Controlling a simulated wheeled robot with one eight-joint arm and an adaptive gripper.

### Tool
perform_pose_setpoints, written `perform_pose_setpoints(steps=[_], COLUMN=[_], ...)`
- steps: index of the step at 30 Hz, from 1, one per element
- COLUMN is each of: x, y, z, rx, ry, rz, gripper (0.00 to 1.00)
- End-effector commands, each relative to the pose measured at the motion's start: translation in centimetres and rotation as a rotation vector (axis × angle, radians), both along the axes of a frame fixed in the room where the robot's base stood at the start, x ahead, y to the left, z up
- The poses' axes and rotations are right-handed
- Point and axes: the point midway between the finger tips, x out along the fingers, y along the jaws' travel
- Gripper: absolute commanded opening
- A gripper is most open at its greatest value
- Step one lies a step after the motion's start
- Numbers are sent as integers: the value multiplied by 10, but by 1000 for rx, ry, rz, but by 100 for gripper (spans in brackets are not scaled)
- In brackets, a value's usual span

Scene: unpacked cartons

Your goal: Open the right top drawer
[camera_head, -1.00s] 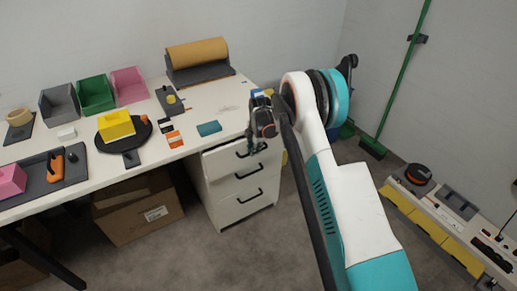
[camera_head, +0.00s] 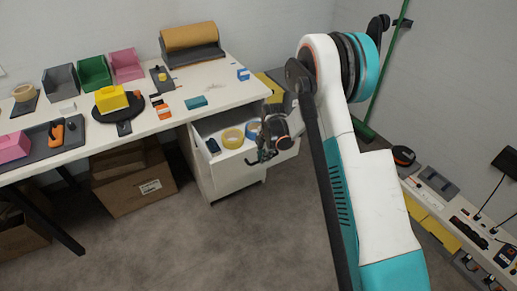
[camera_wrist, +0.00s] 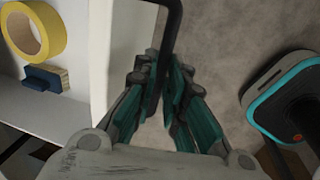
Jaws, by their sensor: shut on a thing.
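The top drawer (camera_head: 236,172) of the white cabinet under the right end of the table is pulled well out, and its inside shows. My gripper (camera_head: 264,158) is at its front. In the wrist view my gripper (camera_wrist: 163,85) is shut on the black drawer handle (camera_wrist: 171,32), with teal fingers on both sides of it. The white drawer front (camera_wrist: 111,55) runs just left of the fingers. In the drawer lie a yellow tape roll (camera_head: 233,138), a bluish roll (camera_head: 253,130) and a dark blue item (camera_head: 213,146). The lower drawers are mostly hidden below the open one.
The table (camera_head: 225,92) above holds bins, a yellow box (camera_head: 111,99) and a brown paper roll (camera_head: 190,37). A cardboard box (camera_head: 135,190) stands left of the cabinet. The floor (camera_head: 220,240) in front is clear. A low shelf (camera_head: 440,215) is at the right.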

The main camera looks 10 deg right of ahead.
Motion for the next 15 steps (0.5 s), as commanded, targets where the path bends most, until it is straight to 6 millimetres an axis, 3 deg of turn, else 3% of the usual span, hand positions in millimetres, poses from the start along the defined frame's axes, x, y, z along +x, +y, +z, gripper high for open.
perform_pose_setpoints(steps=[6, 15], x=[-24, -32], y=[-9, -11], z=[0, 0], rx=[-1, -1], ry=[0, 0], rz=[-1, 0], gripper=[0, 0])
